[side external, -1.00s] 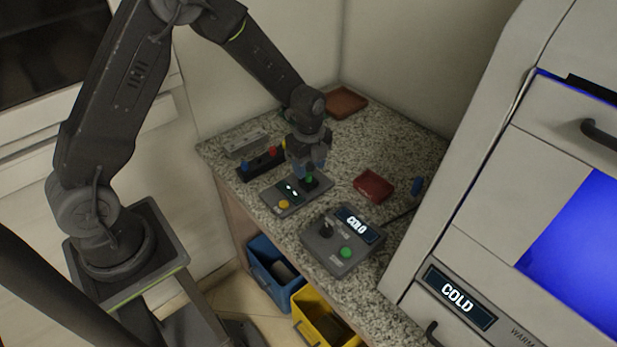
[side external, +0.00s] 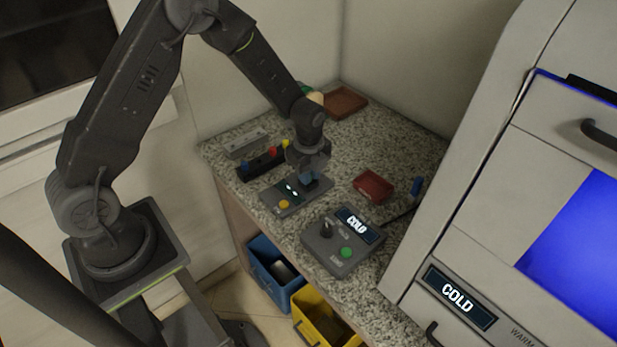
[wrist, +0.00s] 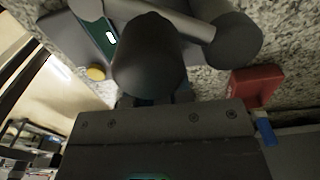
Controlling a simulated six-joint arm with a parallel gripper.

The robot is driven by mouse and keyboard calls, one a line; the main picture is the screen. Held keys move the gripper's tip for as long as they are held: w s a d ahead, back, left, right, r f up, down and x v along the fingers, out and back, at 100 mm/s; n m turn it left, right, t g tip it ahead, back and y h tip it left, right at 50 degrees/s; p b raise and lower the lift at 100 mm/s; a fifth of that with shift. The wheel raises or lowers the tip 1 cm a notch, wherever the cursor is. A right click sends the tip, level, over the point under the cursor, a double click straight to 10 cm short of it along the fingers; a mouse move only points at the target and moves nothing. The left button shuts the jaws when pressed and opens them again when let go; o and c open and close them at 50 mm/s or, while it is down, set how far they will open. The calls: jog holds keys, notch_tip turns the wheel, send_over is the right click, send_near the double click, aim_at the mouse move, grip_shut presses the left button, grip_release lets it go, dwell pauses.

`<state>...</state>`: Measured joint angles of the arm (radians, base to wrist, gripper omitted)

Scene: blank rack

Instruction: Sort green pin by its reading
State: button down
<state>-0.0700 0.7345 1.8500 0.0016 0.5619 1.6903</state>
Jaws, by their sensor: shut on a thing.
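My gripper (side external: 309,181) points down over the right part of the dark reader (side external: 274,200), which has a small lit display and a yellow button. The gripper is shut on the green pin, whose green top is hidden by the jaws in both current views. I cannot tell whether the pin still touches the reader's socket. The reader's display and yellow button (wrist: 95,73) also show in the wrist view. A control box (side external: 325,255) with a lever and green button shows COLD. A COLD label (side external: 458,298) is also on the grey machine.
Red trays (side external: 374,186) and (side external: 345,102) lie on the granite counter. Blue (side external: 288,293) and yellow (side external: 309,327) bins stand below its front edge.

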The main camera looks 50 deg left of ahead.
jog(key=shift+r, duration=0.1)
notch_tip(320, 180, up, 4)
jog(key=shift+a+r, duration=0.1)
jog(key=shift+r, duration=0.1)
jog(key=s+a+r, duration=0.2)
jog(key=a, duration=0.5)
jog(key=s+a+r, duration=0.2)
jog(key=s+a, duration=0.1)
jog(key=a, duration=0.4)
jog(key=shift+s, duration=0.15)
jog(key=shift+f, duration=2.9)
jog(key=shift+f, duration=1.55)
jog(key=c, duration=1)
grip_release()
